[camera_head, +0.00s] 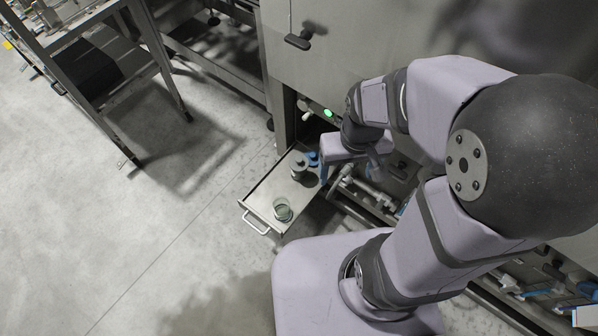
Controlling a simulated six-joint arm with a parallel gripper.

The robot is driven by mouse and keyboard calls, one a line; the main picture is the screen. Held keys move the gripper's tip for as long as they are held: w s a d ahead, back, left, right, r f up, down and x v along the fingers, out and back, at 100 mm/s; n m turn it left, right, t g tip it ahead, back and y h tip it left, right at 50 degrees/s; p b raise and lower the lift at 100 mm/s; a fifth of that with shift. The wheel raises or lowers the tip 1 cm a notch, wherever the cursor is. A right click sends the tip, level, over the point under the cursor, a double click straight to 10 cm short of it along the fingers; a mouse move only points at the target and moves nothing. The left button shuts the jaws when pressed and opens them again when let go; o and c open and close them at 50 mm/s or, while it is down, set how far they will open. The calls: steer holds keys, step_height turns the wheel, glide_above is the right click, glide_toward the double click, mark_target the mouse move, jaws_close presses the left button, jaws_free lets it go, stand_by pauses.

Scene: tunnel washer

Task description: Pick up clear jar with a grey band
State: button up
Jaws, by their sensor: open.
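A clear, faintly green jar (283,213) stands on the pulled-out metal tray (262,197), near its handle end. Its band is too small to make out clearly. A second, greyer container (298,170) stands farther back on the tray, and I cannot tell whether it has a band. My gripper (318,167), with blue fingertips, is over the tray's right edge, just right of the grey container. It is open, apart from the clear jar, and nothing shows between its fingers. My wrist hides part of the area behind it.
The tray's handle (256,222) points to the front left. A large steel machine cabinet (345,45) rises behind the tray. Pipes and blue fittings lie low at the right. A metal stand (165,65) is at upper left. The concrete floor (150,230) at left is clear.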

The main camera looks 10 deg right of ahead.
steer(key=w+d+f+n+t+b, duration=0.1)
steer(key=w+f+t+b, duration=0.1)
steer(key=w+f+b, duration=0.7)
steer(key=w+d+f+t+b, duration=0.25)
steer(key=w+f+b, duration=0.3)
steer(key=f, duration=0.55)
steer(key=n+t+y+b, duration=0.35)
steer(key=t+b, duration=0.35)
steer(key=b, duration=1.5)
glide_above(299, 165)
steer(key=s+d, duration=0.4)
steer(key=d, duration=0.2)
step_height(299, 165, down, 24)
steer(key=f+t+y+b, duration=0.1)
steer(key=f+b, duration=0.2)
steer(key=a+f+t+y+b, duration=0.1)
steer(key=f+y+b, duration=0.1)
steer(key=f+b, duration=0.1)
steer(key=a+f+t+y+b, duration=0.1)
steer(key=f+b, duration=0.3)
steer(key=b, duration=0.1)
steer(key=shift+s+a, duration=0.2)
steer(key=shift+s, duration=0.15)
steer(key=shift+s+f+n+t+y+b, duration=0.25)
steer(key=shift+f+n+t+y+b, duration=0.15)
steer(key=shift+f+b, duration=0.45)
steer(key=shift+r, duration=0.1)
